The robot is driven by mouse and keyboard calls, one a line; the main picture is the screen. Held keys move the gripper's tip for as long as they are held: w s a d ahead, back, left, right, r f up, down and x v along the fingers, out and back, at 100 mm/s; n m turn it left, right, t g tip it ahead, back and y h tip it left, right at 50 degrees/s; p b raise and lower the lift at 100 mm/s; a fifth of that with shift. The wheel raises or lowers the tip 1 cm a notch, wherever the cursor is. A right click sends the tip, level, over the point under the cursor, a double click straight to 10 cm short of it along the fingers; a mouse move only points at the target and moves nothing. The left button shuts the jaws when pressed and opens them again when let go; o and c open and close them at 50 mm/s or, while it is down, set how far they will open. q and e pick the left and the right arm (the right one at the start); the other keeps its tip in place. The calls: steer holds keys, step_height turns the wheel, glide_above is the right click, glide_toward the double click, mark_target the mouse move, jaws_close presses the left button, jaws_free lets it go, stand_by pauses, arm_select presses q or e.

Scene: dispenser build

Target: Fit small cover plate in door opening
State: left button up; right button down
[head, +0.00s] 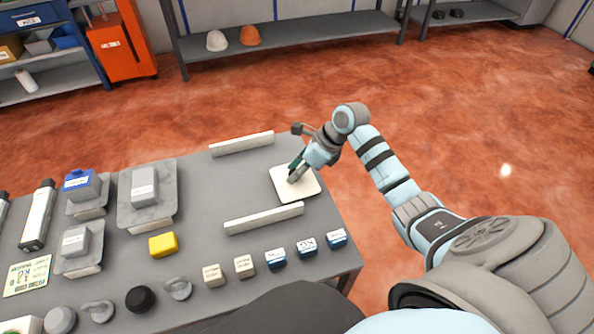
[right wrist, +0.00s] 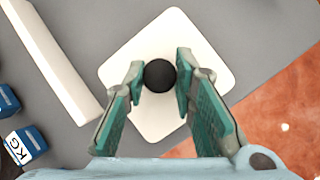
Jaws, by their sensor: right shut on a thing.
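A white square plate with rounded corners (head: 307,186), which looks like the small cover plate, is near the table's right edge, between two pale bars. In the right wrist view the plate (right wrist: 205,50) has a round black knob (right wrist: 159,75) at its middle. My right gripper (head: 294,175) is shut on this knob, with a green-padded finger on each side in the right wrist view (right wrist: 160,80). I cannot tell whether the plate rests on the table or is slightly raised. I cannot make out a door opening. My left gripper is not in view.
Pale bars lie behind (head: 242,144) and in front (head: 264,218) of the plate on the grey table (head: 200,210). A yellow block (head: 163,245), small labelled blocks (head: 275,258), a black knob (head: 140,299) and grey blocks on plates (head: 145,187) stand leftward and in front.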

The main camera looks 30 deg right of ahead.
steer(key=shift+w+f, duration=0.1)
steer(key=shift+w, duration=0.05)
steer(key=c, duration=1.3)
jaws_free()
steer(key=v, duration=1.2)
